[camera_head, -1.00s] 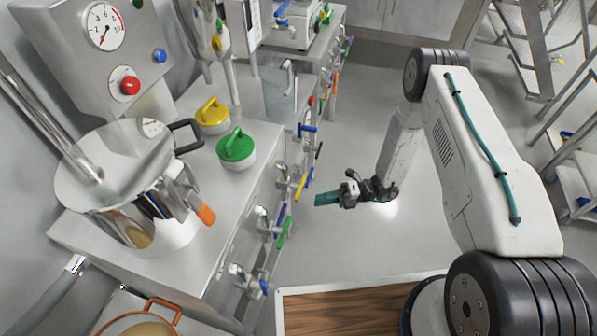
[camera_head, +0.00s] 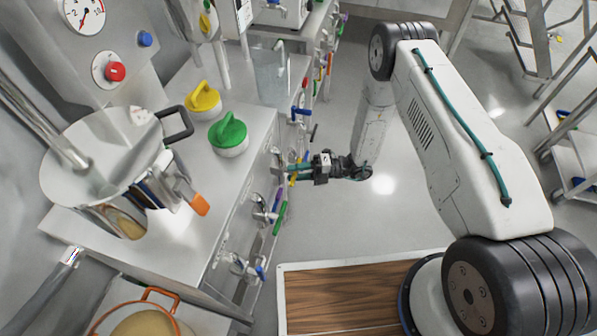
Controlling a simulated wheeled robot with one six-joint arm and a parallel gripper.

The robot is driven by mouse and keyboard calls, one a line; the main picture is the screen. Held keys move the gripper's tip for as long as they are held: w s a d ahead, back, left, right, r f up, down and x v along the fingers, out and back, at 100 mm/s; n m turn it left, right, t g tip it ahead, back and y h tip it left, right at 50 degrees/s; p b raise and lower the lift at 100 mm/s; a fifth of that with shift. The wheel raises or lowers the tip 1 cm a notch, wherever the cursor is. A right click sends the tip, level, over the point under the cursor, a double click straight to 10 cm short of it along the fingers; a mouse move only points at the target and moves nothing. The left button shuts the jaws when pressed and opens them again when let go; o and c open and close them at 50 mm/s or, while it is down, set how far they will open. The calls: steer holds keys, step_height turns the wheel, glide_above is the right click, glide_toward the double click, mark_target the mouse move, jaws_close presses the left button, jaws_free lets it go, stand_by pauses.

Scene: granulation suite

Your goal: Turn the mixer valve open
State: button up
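The steel mixer (camera_head: 110,165) with a gauge and red button above it stands on the bench at the left. Several small valves with coloured handles line the bench's front face: a purple and a green handle (camera_head: 280,218), a blue handle (camera_head: 260,272) low down, and another blue handle (camera_head: 300,112) farther back. I cannot tell which is the mixer valve. My gripper (camera_head: 292,170) is level with the valve row, its teal fingers pointing left at a valve with a yellow handle (camera_head: 293,180), partly hidden. Contact and finger opening cannot be made out.
A wooden platform (camera_head: 340,300) lies in front of the bench. Shelving (camera_head: 575,150) stands at the right. The grey floor between is clear.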

steer(key=shift+a, duration=0.2)
jaws_close()
steer(key=shift+d, duration=0.1)
steer(key=shift+n, duration=0.3)
